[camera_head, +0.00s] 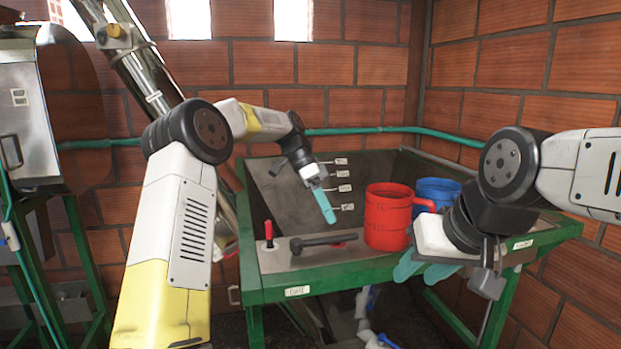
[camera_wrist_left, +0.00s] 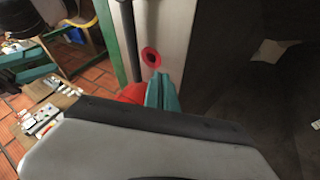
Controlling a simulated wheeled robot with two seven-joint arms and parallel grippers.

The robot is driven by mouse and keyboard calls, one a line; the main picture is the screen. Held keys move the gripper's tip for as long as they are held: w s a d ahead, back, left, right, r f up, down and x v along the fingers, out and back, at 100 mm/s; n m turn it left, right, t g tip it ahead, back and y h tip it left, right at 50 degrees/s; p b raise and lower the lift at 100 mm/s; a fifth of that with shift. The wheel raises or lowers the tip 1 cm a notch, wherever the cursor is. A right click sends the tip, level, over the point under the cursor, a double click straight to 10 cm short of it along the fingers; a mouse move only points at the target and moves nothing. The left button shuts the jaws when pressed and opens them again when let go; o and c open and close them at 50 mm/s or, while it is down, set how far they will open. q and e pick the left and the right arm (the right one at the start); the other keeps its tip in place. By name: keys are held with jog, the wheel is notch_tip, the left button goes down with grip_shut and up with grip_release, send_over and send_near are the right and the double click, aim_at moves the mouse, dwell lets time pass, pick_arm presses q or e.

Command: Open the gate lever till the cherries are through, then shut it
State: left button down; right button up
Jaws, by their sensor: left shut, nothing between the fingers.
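A black lever (camera_head: 323,240) lies nearly flat on the metal ledge, with a red strip beside its right part. A short upright lever with a red knob (camera_head: 268,230) stands at the ledge's left end. I cannot tell from the labels which is the gate lever. My left gripper (camera_head: 327,213) is shut and empty, above and behind the black lever, apart from it. Its teal fingers (camera_wrist_left: 163,92) also show in the left wrist view, near a black rod (camera_wrist_left: 128,40). My right gripper (camera_head: 424,270) hangs at the front right, its teal fingers apart. No cherries are visible.
A red jug (camera_head: 388,216) stands right of the black lever, with a blue jug (camera_head: 435,198) behind it. The sloped grey hopper (camera_head: 280,193) with small tags lies behind the ledge. A green frame (camera_head: 400,268) edges it. Brick walls close the back and right.

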pick_arm(q)
jog(key=v, duration=0.9)
jog(key=s+r+n+t+y, duration=0.2)
jog(key=s+r+n+t, duration=0.1)
jog(key=s+r, duration=0.25)
jog(key=s+a+f+n+t, duration=0.2)
jog(key=s+a+f+n, duration=0.1)
jog(key=s, duration=0.5)
jog(key=s+a+f+n+t+y, duration=0.1)
jog(key=s+a+f+n+t, duration=0.1)
jog(key=s+n, duration=0.3)
jog(key=s+a+f+n+t, duration=0.3)
jog(key=s+a+f+n, duration=0.1)
jog(key=s, duration=0.9)
jog(key=shift+a, duration=0.5)
